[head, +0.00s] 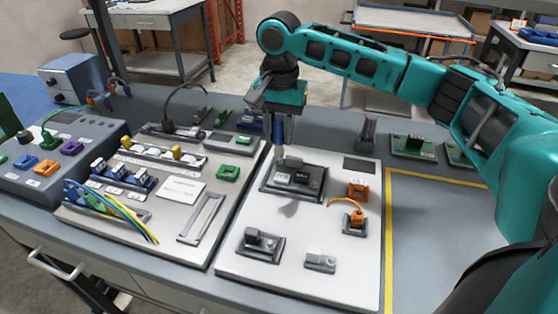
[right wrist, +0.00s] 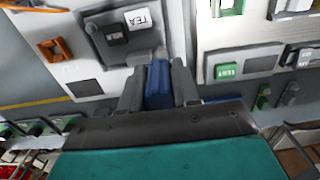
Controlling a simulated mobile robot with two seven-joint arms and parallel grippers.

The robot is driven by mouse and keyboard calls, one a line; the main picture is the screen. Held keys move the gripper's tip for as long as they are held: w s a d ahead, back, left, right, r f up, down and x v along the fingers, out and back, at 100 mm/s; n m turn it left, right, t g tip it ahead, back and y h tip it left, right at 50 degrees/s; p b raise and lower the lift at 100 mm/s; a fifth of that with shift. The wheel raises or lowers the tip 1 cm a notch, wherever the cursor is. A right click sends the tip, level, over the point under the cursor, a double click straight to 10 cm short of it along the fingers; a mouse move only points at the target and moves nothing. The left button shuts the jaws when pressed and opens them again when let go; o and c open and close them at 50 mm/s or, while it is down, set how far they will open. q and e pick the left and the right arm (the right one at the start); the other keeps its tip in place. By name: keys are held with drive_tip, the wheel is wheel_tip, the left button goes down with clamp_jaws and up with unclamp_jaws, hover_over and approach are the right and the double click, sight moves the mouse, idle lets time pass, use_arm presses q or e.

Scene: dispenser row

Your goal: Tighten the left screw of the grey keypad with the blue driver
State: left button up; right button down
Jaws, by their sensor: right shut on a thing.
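The grey keypad (head: 267,184), with a light and a dark key, lies on the white right-hand board. It also shows upside down in the right wrist view (right wrist: 103,50). My right gripper (head: 284,137) points down over the keypad's far left corner. It is shut on the blue driver, whose blue handle (right wrist: 158,84) shows between the fingers in the right wrist view. The driver's lower end (head: 280,158) is at or just above that corner; I cannot tell whether it touches. The left screw is not clearly visible there. My left gripper is not in view.
The white board (head: 230,262) also carries an orange block (head: 358,188), an orange-wired connector (head: 355,222) and grey switch-like parts in front. A crowded board (head: 120,228) with cables lies to the left. A yellow-edged grey area (head: 440,230) on the right is clear.

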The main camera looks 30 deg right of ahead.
drive_tip(key=n, duration=1.6)
drive_tip(key=shift+n, duration=0.3)
drive_tip(key=n, duration=0.4)
drive_tip(key=shift+f, duration=0.4)
drive_tip(key=shift+f, duration=0.4)
